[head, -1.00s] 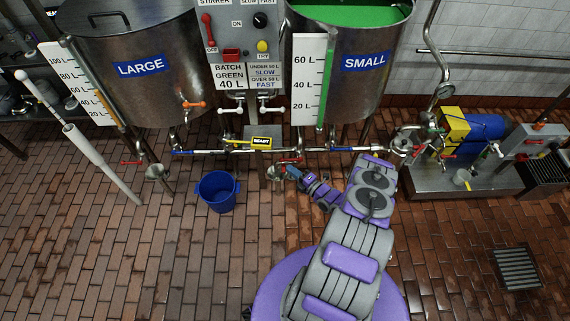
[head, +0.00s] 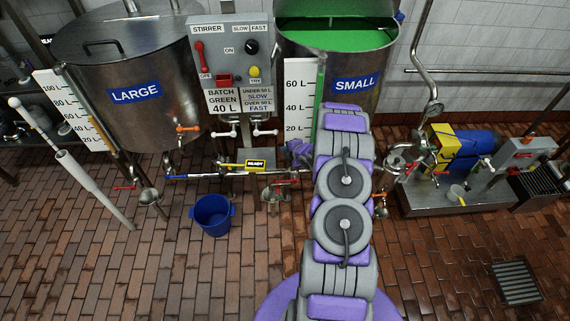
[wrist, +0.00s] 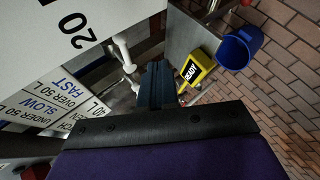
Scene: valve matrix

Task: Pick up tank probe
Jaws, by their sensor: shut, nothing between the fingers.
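A long thin white rod (head: 33,121), which looks like the tank probe, leans at the far left of the head view. Its lower part goes into or lies along a thicker pale tube (head: 95,190) that slants down to the floor. My gripper (wrist: 157,70) is shut and empty in the wrist view, beside the white scale board and far from the rod. In the head view my arm reaches up in front of the SMALL tank, and its fingers are mostly hidden. The rod is not in the wrist view.
The LARGE tank (head: 135,120) stands between the rod and my arm. A blue bucket (head: 213,216) stands on the floor. Pipes and valves run below the tanks, with a yellow READY box (head: 255,165). Brick floor at front left is clear.

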